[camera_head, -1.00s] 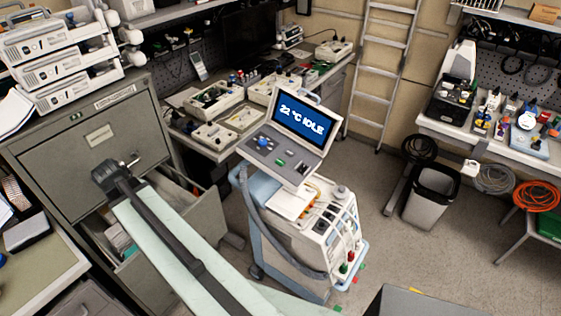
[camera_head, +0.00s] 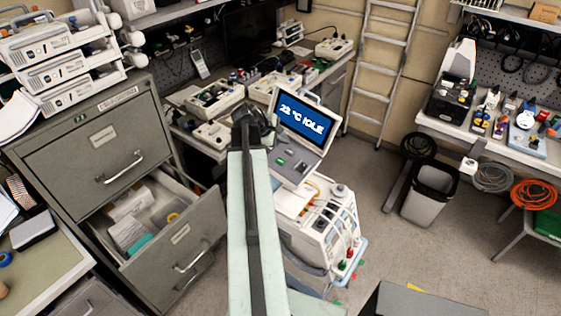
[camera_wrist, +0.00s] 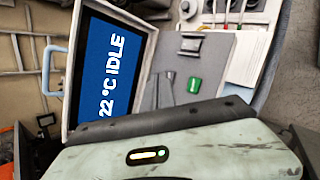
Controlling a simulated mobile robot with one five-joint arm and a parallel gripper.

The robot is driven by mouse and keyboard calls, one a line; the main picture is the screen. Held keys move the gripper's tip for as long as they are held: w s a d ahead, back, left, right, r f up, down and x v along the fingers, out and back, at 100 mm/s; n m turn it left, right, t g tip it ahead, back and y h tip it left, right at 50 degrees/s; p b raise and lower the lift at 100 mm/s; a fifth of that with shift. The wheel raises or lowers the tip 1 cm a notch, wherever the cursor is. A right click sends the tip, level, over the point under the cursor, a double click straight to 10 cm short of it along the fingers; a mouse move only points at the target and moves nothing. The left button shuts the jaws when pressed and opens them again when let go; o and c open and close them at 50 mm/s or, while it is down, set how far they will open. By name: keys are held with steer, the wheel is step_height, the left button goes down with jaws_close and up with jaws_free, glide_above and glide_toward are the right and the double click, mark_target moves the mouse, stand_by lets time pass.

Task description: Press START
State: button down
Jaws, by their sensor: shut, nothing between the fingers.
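The pump console stands on a white and blue cart. Its tilted screen (camera_head: 304,122) reads "22 °C IDLE" and also fills the left of the wrist view (camera_wrist: 108,65). Below the screen is a grey control panel (camera_head: 300,152) with a small green button (camera_head: 281,160), also seen in the wrist view (camera_wrist: 194,85). No START label is legible. My gripper (camera_head: 252,118) is at the panel's left side in the head view and covers part of it.
An open drawer (camera_head: 170,225) of the grey filing cabinet (camera_head: 95,140) juts out left of my arm. A bench with several devices (camera_head: 215,135) lies behind the console. A black bin (camera_head: 430,195) stands right, with clear floor (camera_head: 390,245) between it and the cart.

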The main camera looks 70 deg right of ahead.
mark_target(280, 162)
steer(key=shift+f, duration=0.1)
steer(key=f+b, duration=0.2)
steer(key=b, duration=0.1)
steer(key=w+f+b, duration=0.1)
steer(key=f+b, duration=0.1)
steer(key=f, duration=0.1)
steer(key=f+b, duration=0.3)
steer(key=shift+w+d+f+b, duration=0.15)
steer(key=shift+w+f+b, duration=0.1)
steer(key=shift+w+b, duration=0.15)
stand_by(1.7)
steer(key=shift+f+b, duration=0.35)
steer(key=shift+f, duration=0.05)
steer(key=shift+w+f+b, duration=0.1)
steer(key=shift+f+b, duration=0.3)
stand_by(0.4)
steer(key=shift+r, duration=0.15)
steer(key=shift+r+p, duration=0.7)
steer(key=shift+p, duration=0.15)
